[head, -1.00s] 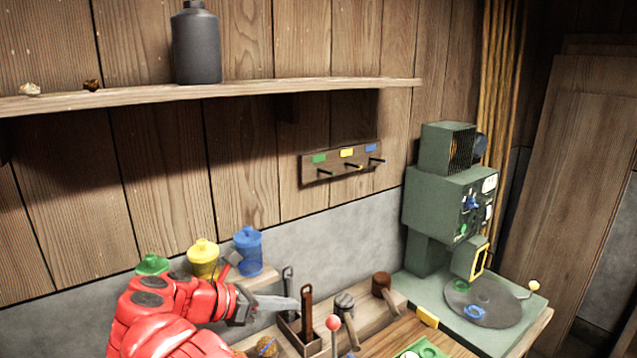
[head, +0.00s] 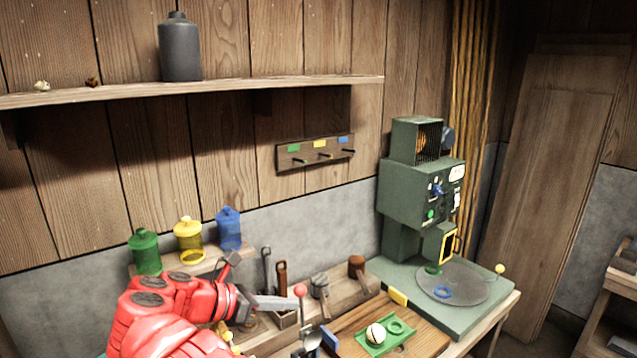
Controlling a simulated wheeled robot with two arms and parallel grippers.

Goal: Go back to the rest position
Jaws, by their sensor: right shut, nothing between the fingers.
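My right gripper (head: 285,303), on the red arm that comes in from the lower left, is shut with nothing between its grey fingers. It is over the front of the bench, its tips in front of the small wooden tool box and beside the red-knobbed lever. A small wall rack (head: 315,152) has three dark pegs under green, yellow and blue labels. I see no mould hanging on it. My left gripper is not in view.
Green (head: 145,251), yellow (head: 188,236) and blue (head: 229,229) jars stand behind my arm. A green tray (head: 372,346) holds a pale ball and green ring. A green machine (head: 422,190) has a turntable (head: 455,288) with rings. A shelf (head: 230,88) holds a dark bottle.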

